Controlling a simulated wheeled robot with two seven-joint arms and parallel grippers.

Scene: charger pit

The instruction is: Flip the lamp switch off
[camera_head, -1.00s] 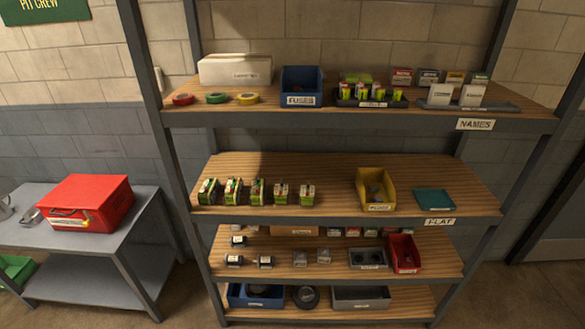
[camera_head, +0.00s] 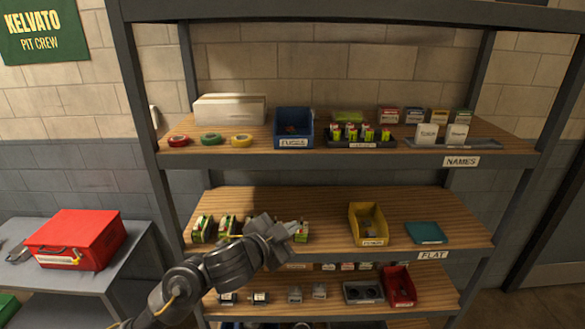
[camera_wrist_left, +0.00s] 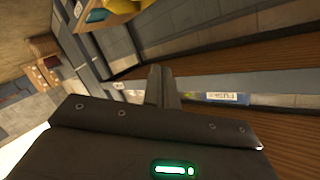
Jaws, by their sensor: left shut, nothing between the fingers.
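I cannot make out a lamp or a clear lamp switch in either view. A small pale fitting (camera_head: 154,116) shows on the wall beside the shelf's left post, too small to identify. My right gripper is in neither view.
The wooden shelf unit holds a blue bin (camera_head: 293,128), a yellow bin (camera_head: 367,224), a teal flat item (camera_head: 426,233) and a red bin (camera_head: 398,287). A red toolbox (camera_head: 75,240) sits on a grey bench at left. Free board lies between the boxes and yellow bin.

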